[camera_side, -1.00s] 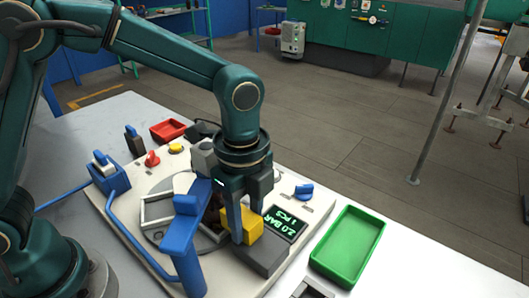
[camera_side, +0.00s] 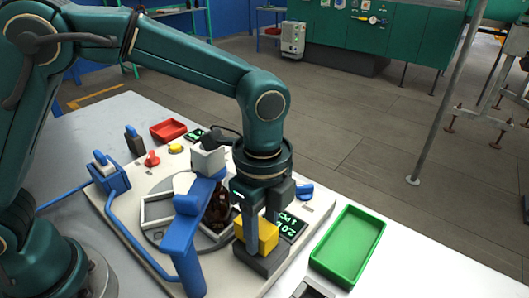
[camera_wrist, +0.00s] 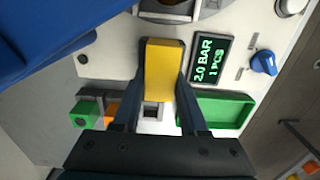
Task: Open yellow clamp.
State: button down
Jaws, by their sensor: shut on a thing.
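The yellow clamp (camera_side: 266,234) is a block on a dark grey base (camera_side: 262,264) at the right part of the work plate. In the wrist view it shows as a long yellow block (camera_wrist: 164,70) between my fingers. My gripper (camera_side: 260,240) points down with one finger on each side of the block and is shut on it. It also shows in the wrist view (camera_wrist: 159,90). An amber bottle (camera_side: 219,203) stands left of the clamp at the round fixture, partly hidden by a blue part.
A blue post and arm (camera_side: 186,240) stand close left of my gripper. A display (camera_wrist: 209,58) reads 2.0 BAR, 1 PCS. A blue knob (camera_wrist: 264,62) sits beside it. A green tray (camera_side: 348,246) lies to the right, a red tray (camera_side: 168,130) at the back.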

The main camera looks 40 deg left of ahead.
aim_at(264, 229)
jog(key=shift+d+r, duration=0.1)
jog(key=shift+d, duration=0.2)
jog(key=shift+c, duration=2.2)
grip_release()
jog(key=shift+r, duration=2.55)
